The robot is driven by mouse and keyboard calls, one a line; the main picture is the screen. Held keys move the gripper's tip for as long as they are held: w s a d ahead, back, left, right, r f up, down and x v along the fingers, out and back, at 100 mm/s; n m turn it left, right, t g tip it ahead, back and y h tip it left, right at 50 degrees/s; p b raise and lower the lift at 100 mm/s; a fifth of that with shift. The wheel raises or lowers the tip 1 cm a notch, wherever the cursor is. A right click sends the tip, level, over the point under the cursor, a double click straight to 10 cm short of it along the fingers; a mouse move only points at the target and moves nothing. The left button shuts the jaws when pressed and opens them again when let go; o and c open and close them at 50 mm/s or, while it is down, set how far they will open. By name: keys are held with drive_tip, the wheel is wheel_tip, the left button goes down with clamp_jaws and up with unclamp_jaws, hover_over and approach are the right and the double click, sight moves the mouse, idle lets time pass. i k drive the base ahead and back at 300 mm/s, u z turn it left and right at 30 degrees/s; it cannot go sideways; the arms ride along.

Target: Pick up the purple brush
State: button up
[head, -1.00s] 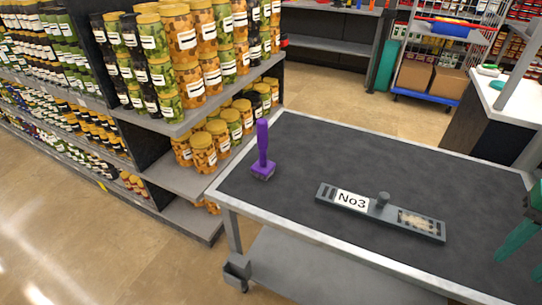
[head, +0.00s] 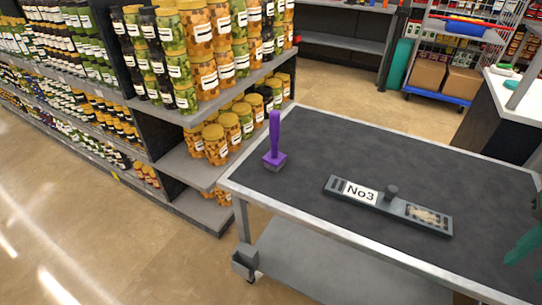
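The purple brush (head: 274,143) stands upright near the left corner of the dark-topped table, its handle pointing up and its grey head down on the surface. Nothing touches it.
A grey tray labelled No3 (head: 388,206) lies on the table (head: 400,150), right of the brush. Shelves with jars (head: 203,80) stand close behind the table's left end. A cart with cardboard boxes (head: 445,80) stands at the back right. Bare floor lies front left.

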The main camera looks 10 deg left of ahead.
sight(273, 160)
drive_tip(key=u, duration=0.5)
drive_tip(key=k, duration=1.1)
drive_tip(key=u, duration=1)
drive_tip(key=i, duration=2.1)
drive_tip(key=z, duration=0.45)
